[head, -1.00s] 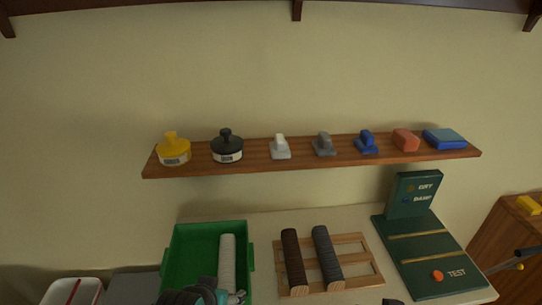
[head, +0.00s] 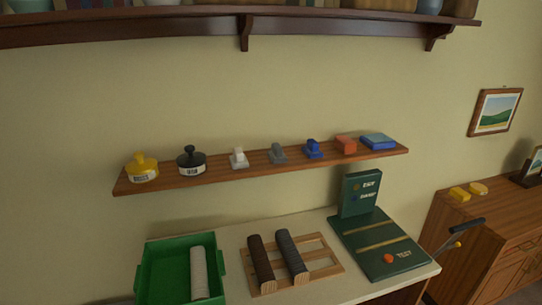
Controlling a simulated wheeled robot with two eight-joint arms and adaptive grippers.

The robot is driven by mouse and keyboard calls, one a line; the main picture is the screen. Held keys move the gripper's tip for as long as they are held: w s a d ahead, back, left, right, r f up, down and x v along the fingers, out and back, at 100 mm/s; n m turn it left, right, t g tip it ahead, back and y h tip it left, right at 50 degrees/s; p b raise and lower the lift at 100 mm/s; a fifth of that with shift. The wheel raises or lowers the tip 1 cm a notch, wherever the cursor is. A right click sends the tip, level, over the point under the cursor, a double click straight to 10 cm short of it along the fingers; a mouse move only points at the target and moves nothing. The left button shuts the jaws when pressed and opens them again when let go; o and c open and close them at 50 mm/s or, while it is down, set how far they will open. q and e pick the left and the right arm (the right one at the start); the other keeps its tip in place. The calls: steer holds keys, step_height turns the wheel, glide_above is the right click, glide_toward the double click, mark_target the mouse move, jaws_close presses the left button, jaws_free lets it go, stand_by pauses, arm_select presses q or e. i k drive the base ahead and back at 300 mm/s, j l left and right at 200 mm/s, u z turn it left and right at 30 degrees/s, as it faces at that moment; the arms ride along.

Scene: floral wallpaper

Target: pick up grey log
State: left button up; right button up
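The grey log (head: 292,254) lies on a slatted wooden rack (head: 324,262) on the table, beside a dark brown log (head: 261,263) to its left. The two logs are roughly parallel, each with a pale wooden near end. A whitish log (head: 199,273) lies in the green bin (head: 160,272) to the left. Neither of my grippers shows in the head view now, so their state cannot be seen.
A green board (head: 380,246) with an upright panel stands right of the rack. A wall shelf (head: 220,170) above holds two tubs and several small blocks. A wooden cabinet (head: 480,235) stands at right, past a black-handled lever (head: 467,233).

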mark_target(299, 273)
steer(key=i+l+u, duration=0.25)
steer(key=i+l, duration=0.15)
steer(key=l, duration=0.2)
steer(key=i+l+u, duration=0.1)
steer(key=l, duration=0.25)
steer(key=i+l+u, duration=0.15)
steer(key=i+l, duration=0.1)
steer(key=l, duration=0.1)
